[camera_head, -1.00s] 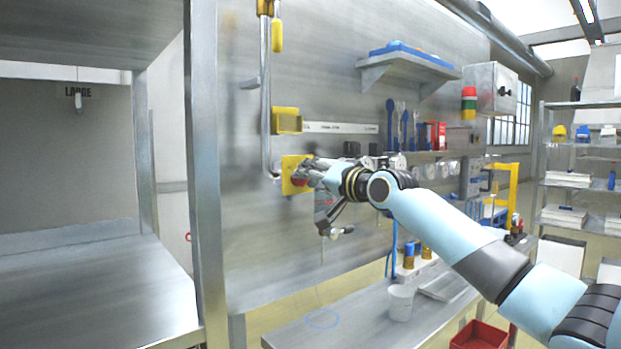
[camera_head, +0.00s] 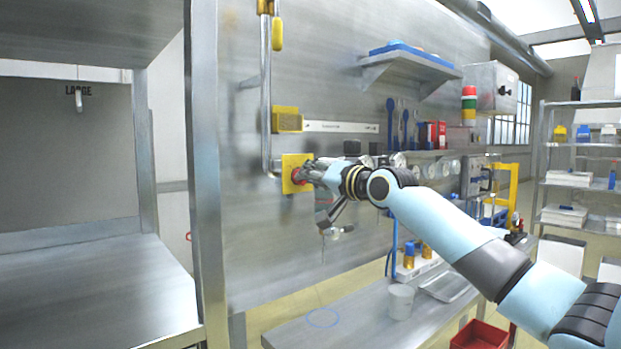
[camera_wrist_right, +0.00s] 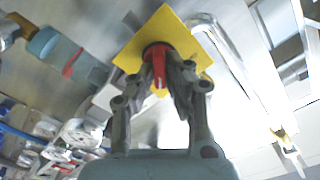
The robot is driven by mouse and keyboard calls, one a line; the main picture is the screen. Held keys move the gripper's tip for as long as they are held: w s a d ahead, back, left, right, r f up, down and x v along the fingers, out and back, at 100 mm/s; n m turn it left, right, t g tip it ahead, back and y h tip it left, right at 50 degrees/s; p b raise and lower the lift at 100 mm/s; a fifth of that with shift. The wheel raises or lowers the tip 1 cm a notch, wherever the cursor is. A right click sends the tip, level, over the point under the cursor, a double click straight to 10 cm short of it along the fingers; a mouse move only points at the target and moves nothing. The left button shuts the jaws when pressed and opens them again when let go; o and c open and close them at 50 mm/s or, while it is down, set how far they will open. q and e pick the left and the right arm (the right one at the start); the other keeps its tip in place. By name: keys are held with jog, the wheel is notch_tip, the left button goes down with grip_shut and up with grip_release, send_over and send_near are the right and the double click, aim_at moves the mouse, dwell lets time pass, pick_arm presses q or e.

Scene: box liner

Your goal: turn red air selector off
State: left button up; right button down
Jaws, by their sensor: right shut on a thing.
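The red air selector (camera_head: 297,175) is a red knob on a yellow square plate (camera_head: 288,187), fixed to the upright metal panel. It also shows in the right wrist view as a red handle (camera_wrist_right: 158,62) in front of the yellow plate (camera_wrist_right: 180,32). My right gripper (camera_head: 305,172) is at the plate, and its fingers (camera_wrist_right: 172,82) are closed on both sides of the red handle. The fingers partly hide the knob in the head view. My left gripper is not in view.
A metal pipe (camera_head: 265,100) runs down the panel just left of the plate. A yellow box (camera_head: 287,120) sits above it. Below is a bench with a white cup (camera_head: 400,301). A metal post (camera_head: 206,200) stands at the left.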

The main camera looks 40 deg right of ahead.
jog(key=shift+a+f+n+b, duration=0.15)
jog(key=shift+n+b, duration=1.4)
jog(key=shift+n, duration=2.8)
jog(key=shift+a+r+n+b, duration=0.2)
jog(key=shift+n+b, duration=1.3)
jog(key=shift+n, duration=2.85)
jog(key=c, duration=1.4)
grip_release()
jog(key=shift+o, duration=0.2)
jog(key=s, duration=0.7)
jog(key=shift+s+d, duration=0.2)
jog(key=shift+s, duration=0.05)
